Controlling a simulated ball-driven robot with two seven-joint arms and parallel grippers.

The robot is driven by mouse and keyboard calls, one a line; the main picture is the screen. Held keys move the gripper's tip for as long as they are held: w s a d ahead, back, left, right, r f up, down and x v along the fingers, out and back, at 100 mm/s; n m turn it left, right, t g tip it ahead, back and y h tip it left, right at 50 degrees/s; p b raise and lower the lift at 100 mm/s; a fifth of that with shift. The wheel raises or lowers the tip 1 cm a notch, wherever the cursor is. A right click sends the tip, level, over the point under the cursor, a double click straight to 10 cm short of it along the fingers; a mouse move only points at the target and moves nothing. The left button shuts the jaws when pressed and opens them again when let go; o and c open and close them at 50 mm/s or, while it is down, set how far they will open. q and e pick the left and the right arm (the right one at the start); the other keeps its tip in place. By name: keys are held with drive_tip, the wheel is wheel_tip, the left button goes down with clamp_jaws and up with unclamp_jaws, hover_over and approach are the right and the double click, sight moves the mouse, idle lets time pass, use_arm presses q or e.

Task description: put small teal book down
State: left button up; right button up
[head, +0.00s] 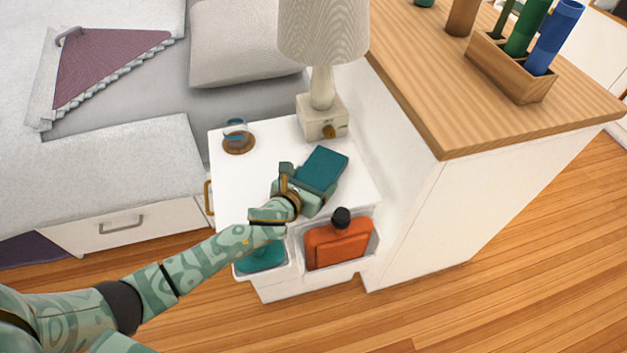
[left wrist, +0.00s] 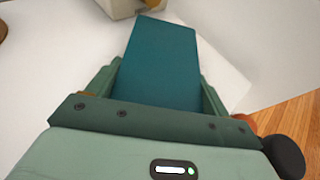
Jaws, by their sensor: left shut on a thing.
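The small teal book (head: 321,167) is at the white nightstand (head: 251,176), over the right part of its top. My left gripper (head: 307,190) is shut on the near end of the book. In the left wrist view the book (left wrist: 160,62) reaches out from between the two fingers of the gripper (left wrist: 158,92), its cover facing up. I cannot tell whether the book touches the nightstand top. My right gripper is not in view.
A lamp (head: 322,85) stands at the back of the nightstand; a glass cup (head: 236,130) sits on a round wooden coaster (head: 239,146) at back left. Front bins hold an orange item (head: 338,245) and a teal item (head: 262,256). A tall wood-topped cabinet (head: 440,95) borders the right.

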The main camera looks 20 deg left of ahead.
sight(313, 179)
use_arm(q)
drive_tip(key=o, duration=1.1)
drive_tip(key=shift+f, duration=0.1)
drive_tip(key=shift+c, duration=0.2)
drive_tip(key=shift+r, duration=0.25)
drive_tip(key=p+v, duration=0.2)
drive_tip(key=v, duration=0.3)
drive_tip(key=shift+w+r+p, duration=0.1)
drive_tip(key=shift+r+p, duration=0.1)
drive_tip(key=shift+p, duration=0.2)
drive_tip(key=p+v, duration=0.2)
drive_tip(key=v, duration=0.4)
drive_tip(key=shift+f, duration=0.15)
drive_tip(key=shift+s+p, duration=0.3)
drive_tip(key=shift+s, duration=0.25)
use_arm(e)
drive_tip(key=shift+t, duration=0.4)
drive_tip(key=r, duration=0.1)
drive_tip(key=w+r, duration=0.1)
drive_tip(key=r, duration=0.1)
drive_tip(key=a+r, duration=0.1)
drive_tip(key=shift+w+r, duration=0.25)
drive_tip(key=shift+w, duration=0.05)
